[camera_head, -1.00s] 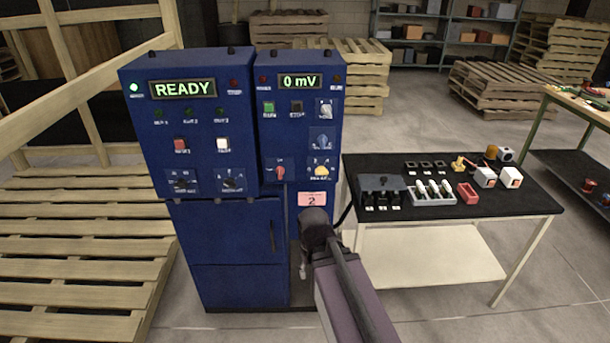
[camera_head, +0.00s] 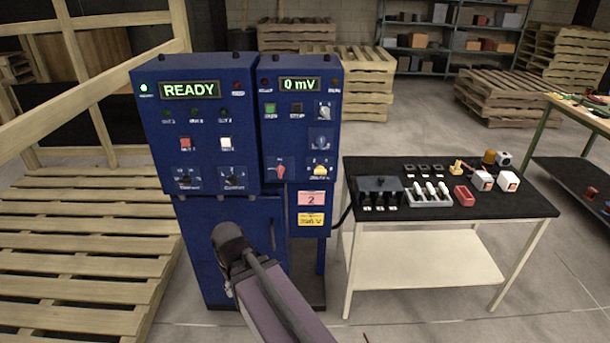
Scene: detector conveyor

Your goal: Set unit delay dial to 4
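Two blue cabinets stand side by side. The left one (camera_head: 205,125) has a lit READY display (camera_head: 190,90), a red and a white button, and two dark dials (camera_head: 185,180) and (camera_head: 232,180) low on its face. The right one (camera_head: 300,130) shows 0 mV and carries a grey knob (camera_head: 324,111), a blue knob (camera_head: 320,142), a red knob (camera_head: 281,171) and a yellow knob (camera_head: 320,170). The small labels are too blurred to tell which is the unit delay dial. My arm reaches up in front of the left cabinet's lower door. My gripper's fingers do not show.
Wooden pallets (camera_head: 85,250) and a wooden frame lie left. Open floor lies at front right.

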